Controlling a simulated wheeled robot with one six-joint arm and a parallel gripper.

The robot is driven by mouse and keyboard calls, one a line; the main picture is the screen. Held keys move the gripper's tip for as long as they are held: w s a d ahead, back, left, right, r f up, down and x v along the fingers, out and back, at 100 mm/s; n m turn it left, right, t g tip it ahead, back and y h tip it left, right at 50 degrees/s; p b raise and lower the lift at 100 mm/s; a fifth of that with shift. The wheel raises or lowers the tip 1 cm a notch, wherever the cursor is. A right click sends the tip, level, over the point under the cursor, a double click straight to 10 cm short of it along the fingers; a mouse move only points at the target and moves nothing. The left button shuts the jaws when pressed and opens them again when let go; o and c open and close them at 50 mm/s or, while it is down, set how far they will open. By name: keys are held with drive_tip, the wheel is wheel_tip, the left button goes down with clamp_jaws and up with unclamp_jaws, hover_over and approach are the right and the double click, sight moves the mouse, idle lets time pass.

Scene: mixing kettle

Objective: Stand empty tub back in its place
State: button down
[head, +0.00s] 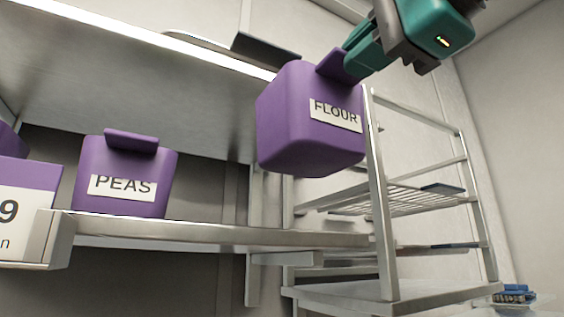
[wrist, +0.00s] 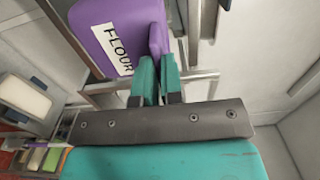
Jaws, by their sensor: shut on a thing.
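A purple tub labelled FLOUR (head: 300,125) hangs in the air in the head view, a little tilted, in front of the shelf's right end. My gripper (head: 358,62) is shut on the lip at the tub's upper right. In the wrist view the flour tub (wrist: 105,28) fills the top, with the teal fingers (wrist: 158,75) pinching its lip. The inside of the tub is hidden, so I cannot tell what it holds. A purple PEAS tub (head: 125,178) stands upright on the metal shelf (head: 200,235), left of the flour tub.
An upper shelf (head: 130,70) runs above, with a dark flat object (head: 266,50) on it. A metal rack (head: 385,215) stands at the right, close to the held tub. A box with a 9 label (head: 25,215) is at the far left. Shelf space right of the peas tub is clear.

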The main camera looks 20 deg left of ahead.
drive_tip(key=p, duration=0.7)
hover_over(288, 164)
drive_tip(key=w+a, duration=0.1)
drive_tip(key=w, duration=0.4)
drive_tip(key=shift+a+r, duration=0.2)
drive_tip(key=shift+r, duration=0.05)
wheel_tip(288, 164, down, 3)
drive_tip(key=shift+s+r, duration=0.15)
wheel_tip(288, 164, down, 4)
drive_tip(key=shift+f+p, duration=0.1)
drive_tip(key=shift+p, duration=0.45)
drive_tip(key=shift+a+f+p, duration=0.1)
drive_tip(key=shift+p, duration=0.35)
drive_tip(key=shift+f, duration=0.2)
drive_tip(key=shift+f+b, duration=0.2)
drive_tip(key=shift+b, duration=0.15)
drive_tip(key=c, duration=1.3)
unclamp_jaws()
drive_tip(key=shift+o, duration=0.2)
